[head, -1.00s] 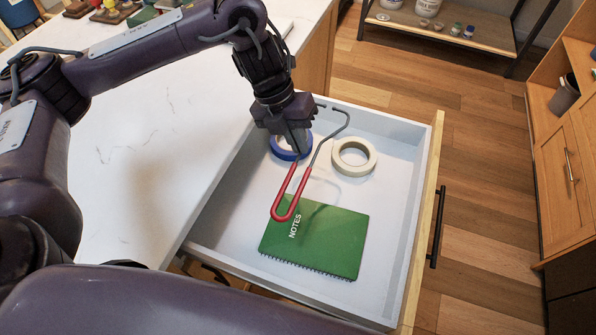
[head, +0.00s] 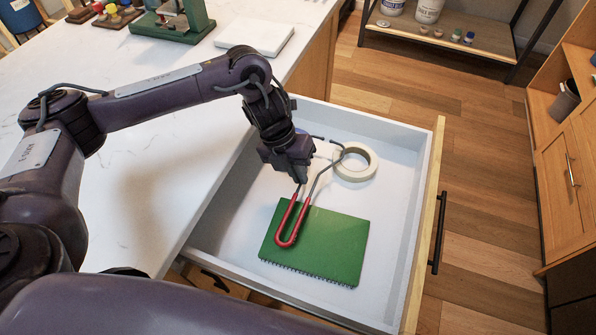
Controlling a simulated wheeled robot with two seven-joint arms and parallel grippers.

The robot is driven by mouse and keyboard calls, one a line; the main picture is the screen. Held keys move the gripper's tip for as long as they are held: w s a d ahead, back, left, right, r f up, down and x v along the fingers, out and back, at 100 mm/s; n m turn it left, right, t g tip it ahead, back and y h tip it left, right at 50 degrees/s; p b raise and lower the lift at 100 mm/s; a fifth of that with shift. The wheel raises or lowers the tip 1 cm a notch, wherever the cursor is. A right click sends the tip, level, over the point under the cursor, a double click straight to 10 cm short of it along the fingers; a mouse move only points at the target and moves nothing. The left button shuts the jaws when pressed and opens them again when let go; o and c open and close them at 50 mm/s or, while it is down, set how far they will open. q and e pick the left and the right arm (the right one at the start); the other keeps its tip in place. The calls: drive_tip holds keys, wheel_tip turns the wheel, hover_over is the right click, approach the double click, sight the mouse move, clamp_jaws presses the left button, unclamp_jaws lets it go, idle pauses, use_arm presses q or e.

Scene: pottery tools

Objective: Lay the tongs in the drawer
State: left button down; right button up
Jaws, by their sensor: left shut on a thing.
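The tongs (head: 286,240), with a red U-shaped handle and thin grey arms, are held by my left gripper (head: 297,182). The gripper is shut on one of the arms. The tongs are inside the outline of the open drawer (head: 232,226), with the red bend over the green notebook (head: 335,245) and the grey ends by the cream tape roll (head: 356,163). I cannot tell whether they touch anything below. My right gripper is not in view.
The drawer's right part, beside the notebook and tape, is bare. The white countertop (head: 150,190) borders the drawer on the left. A white slab (head: 256,36) and a green press-like tool (head: 178,18) stand at the back of it.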

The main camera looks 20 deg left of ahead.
use_arm(q)
drive_tip(key=shift+f, duration=0.35)
drive_tip(key=c, duration=1.6)
unclamp_jaws()
drive_tip(key=shift+a+r, duration=0.15)
drive_tip(key=shift+r, duration=0.5)
drive_tip(key=p+v, duration=0.1)
drive_tip(key=v, duration=1)
drive_tip(key=shift+r, duration=0.2)
